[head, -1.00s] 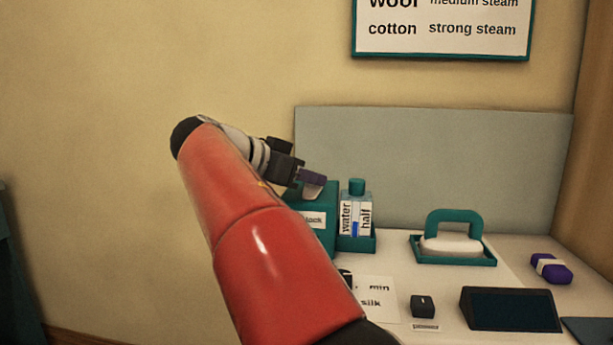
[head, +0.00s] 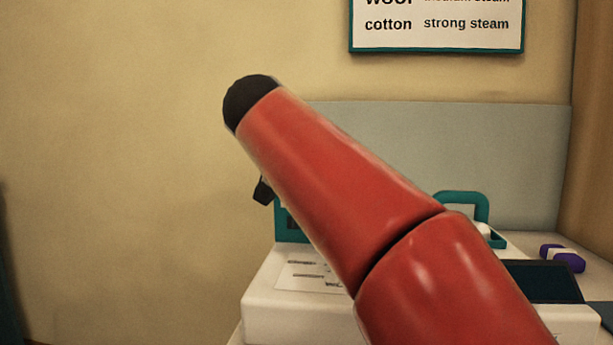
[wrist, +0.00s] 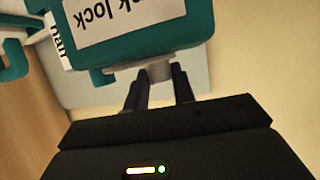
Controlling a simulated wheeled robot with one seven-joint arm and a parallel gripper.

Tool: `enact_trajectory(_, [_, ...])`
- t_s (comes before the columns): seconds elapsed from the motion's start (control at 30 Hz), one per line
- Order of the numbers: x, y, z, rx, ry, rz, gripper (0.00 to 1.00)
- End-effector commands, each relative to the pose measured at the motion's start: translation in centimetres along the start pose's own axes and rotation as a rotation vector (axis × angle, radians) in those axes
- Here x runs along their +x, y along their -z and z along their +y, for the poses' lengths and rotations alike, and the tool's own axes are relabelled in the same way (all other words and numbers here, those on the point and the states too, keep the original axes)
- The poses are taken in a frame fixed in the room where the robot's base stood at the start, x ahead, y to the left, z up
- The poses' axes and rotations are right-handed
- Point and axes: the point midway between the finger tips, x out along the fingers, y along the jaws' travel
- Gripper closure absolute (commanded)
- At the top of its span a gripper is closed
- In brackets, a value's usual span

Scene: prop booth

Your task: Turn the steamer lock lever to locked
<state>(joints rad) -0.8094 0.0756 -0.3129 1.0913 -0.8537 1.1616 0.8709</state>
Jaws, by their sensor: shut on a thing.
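The teal lock box (wrist: 180,30) fills the top of the wrist view. Its white label (wrist: 120,15) reads "...k lock" upside down. A pale grey lever (wrist: 155,70) sticks out from the box edge. My gripper (wrist: 160,82) is shut on the lever, one dark finger on each side. In the head view only a teal edge of the box (head: 283,228) shows behind my red arm. The lever and fingertips are hidden there. I cannot read a locked or unlocked mark.
A teal-handled iron (head: 465,197), a purple object (head: 562,257) and a dark panel (head: 545,281) are at the right. A grey backboard (head: 520,150) is behind.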

Motion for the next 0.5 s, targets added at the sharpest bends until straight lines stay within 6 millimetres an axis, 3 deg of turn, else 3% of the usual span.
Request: enact_trajectory(0.5, [0.11,0.45,0.97,-0.179,0.441,-0.005,0.98])
